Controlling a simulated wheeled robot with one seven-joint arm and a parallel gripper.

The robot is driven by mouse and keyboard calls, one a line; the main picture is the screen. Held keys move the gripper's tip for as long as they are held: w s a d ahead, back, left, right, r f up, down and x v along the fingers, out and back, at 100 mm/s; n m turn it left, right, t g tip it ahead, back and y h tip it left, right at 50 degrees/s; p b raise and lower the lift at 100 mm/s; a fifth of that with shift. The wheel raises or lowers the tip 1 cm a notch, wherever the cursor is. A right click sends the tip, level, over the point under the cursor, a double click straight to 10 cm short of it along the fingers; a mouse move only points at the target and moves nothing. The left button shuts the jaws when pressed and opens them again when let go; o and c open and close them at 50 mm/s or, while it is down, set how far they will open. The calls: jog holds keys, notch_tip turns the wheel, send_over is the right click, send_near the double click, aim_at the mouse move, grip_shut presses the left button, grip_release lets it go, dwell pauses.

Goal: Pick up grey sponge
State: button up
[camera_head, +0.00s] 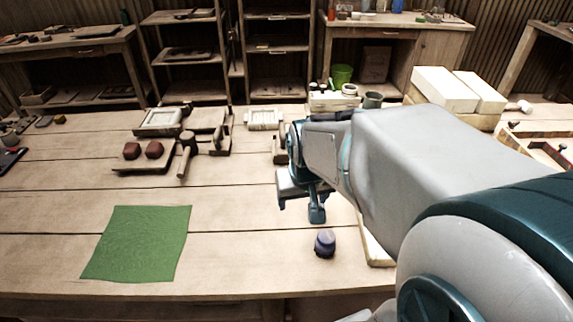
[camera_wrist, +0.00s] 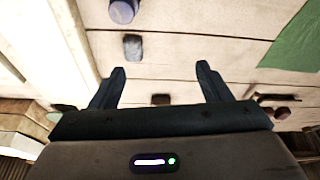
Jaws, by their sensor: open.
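A small dark grey block (camera_wrist: 133,46), which looks like the grey sponge, lies on the wooden table in the wrist view. It is just beyond my fingertips, a little left of the middle of the gap. I cannot make it out in the head view, where my gripper and arm cover that part of the table. My gripper (camera_head: 300,205) is over the table's middle, pointing down. In the wrist view my gripper (camera_wrist: 160,66) has its two fingers wide apart with nothing held between them.
A blue-purple jar (camera_head: 325,243) stands near the front edge, close to the block. A green cloth (camera_head: 138,243) lies at the left. A pale board (camera_wrist: 50,45) lies at the wrist view's left. A tray with brown lumps (camera_head: 143,158) and a mallet (camera_head: 187,155) stand farther back.

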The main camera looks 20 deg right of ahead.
jog(key=shift+m+t, duration=0.4)
jog(key=shift+m, duration=0.5)
jog(key=w+d+f+b, duration=0.1)
jog(key=w+d+f, duration=0.2)
jog(key=f, duration=0.2)
jog(key=w+d+f+b, duration=0.2)
jog(key=w+d+f, duration=0.1)
jog(key=f, duration=0.2)
jog(key=w+d+f+b, duration=0.2)
jog(key=w+d+f, duration=0.1)
jog(key=f, duration=0.2)
jog(key=shift+w, duration=0.4)
jog(key=x, duration=0.1)
jog(key=b+x, duration=0.1)
jog(key=x, duration=0.2)
jog(key=shift+s+d+f+b, duration=0.2)
jog(key=shift+s+f+b, duration=0.05)
jog(key=shift+f+b, duration=0.1)
jog(key=shift+w+f+h, duration=0.2)
jog(key=shift+f+h, duration=0.1)
jog(key=shift+f, duration=0.05)
jog(key=shift+d, duration=0.1)
jog(key=c, duration=1.1)
